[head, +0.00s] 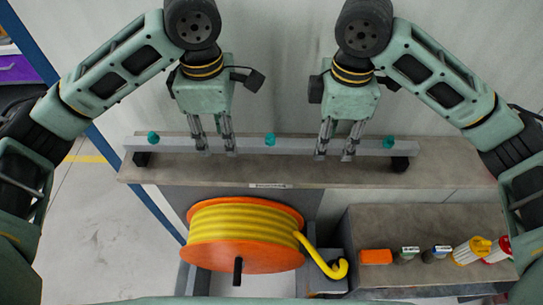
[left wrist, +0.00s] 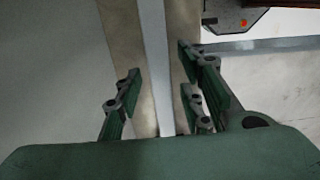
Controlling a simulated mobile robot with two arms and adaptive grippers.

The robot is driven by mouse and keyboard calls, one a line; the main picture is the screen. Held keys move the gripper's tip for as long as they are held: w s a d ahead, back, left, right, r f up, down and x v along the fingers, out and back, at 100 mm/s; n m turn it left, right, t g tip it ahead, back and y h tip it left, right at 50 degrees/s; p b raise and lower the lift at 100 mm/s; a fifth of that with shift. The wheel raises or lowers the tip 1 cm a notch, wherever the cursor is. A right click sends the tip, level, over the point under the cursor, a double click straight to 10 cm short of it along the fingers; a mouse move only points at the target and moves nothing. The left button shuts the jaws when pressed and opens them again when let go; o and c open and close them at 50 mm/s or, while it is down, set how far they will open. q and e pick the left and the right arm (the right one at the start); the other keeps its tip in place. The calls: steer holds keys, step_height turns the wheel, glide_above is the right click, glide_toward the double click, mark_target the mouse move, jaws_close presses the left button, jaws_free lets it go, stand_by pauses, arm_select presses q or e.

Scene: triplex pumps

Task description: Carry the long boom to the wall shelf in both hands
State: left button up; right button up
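The long boom (head: 255,145) is a straight grey bar with several teal knobs along its top. It lies level along the wall shelf (head: 300,172), with a black block under each end. My left gripper (head: 215,150) is over the boom left of its middle knob. In the left wrist view the boom (left wrist: 157,70) runs between the fingers of the left gripper (left wrist: 160,105), with gaps on both sides. My right gripper (head: 336,155) is over the boom right of the middle knob, its fingers spread apart. Whether its fingertips touch the bar is hard to see.
Below the shelf stands an orange reel (head: 240,258) wound with yellow hose (head: 240,222). A lower bench (head: 430,218) at the right carries an orange block (head: 376,257), small jars and bottles (head: 470,250). A blue post (head: 110,150) stands left of the shelf. The wall is close behind the boom.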

steer(key=shift+d, duration=0.1)
arm_select(q)
step_height(320, 180, up, 12)
arm_select(e)
step_height(320, 180, up, 12)
stand_by(1.1)
